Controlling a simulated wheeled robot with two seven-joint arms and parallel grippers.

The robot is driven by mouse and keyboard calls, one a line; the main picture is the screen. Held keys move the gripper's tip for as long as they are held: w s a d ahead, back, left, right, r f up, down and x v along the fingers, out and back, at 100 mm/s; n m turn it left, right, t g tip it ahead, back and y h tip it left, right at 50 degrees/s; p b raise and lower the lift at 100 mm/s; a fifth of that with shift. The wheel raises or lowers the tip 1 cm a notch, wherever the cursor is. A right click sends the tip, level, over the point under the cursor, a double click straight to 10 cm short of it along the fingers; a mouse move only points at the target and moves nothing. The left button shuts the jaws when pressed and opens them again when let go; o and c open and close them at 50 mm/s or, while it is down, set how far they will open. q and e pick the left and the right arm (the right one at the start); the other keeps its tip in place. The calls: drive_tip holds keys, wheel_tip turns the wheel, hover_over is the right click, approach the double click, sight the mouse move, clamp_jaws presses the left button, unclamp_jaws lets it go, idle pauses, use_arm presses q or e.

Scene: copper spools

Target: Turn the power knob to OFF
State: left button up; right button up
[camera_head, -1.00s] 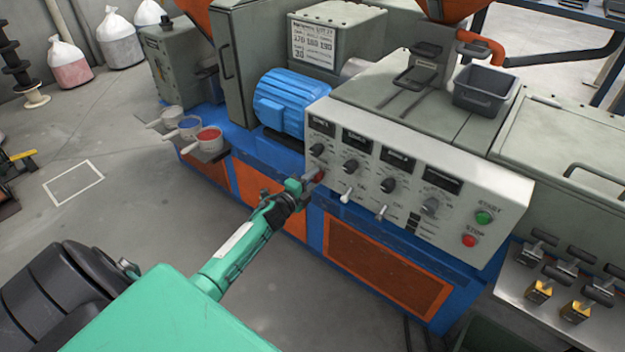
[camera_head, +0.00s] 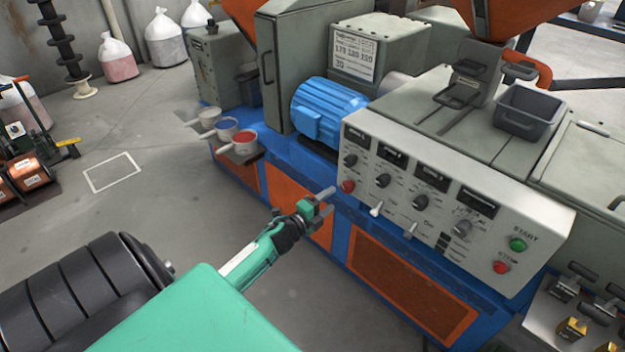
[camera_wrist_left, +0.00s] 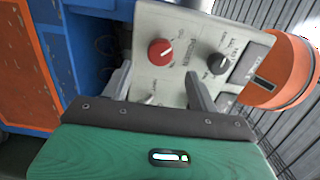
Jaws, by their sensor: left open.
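The power knob is a round red knob (camera_head: 347,186) at the left end of the white control panel (camera_head: 400,215). In the left wrist view the red knob (camera_wrist_left: 160,52) shows unblocked, with a pale mark on its face; I cannot read for sure which setting it points to. My left gripper (camera_head: 328,203) is in front of the panel, just left of and below the knob and apart from it. In the left wrist view its two fingers (camera_wrist_left: 158,70) are spread with nothing between them. My right gripper is not in view.
Black knobs (camera_head: 382,181), toggle switches (camera_head: 376,209), a green START button (camera_head: 517,244) and a red STOP button (camera_head: 501,267) share the panel. A blue motor (camera_head: 325,108) stands behind it.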

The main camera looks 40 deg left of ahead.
use_arm(q)
drive_tip(key=s, duration=0.6)
drive_tip(key=shift+s+a, duration=0.3)
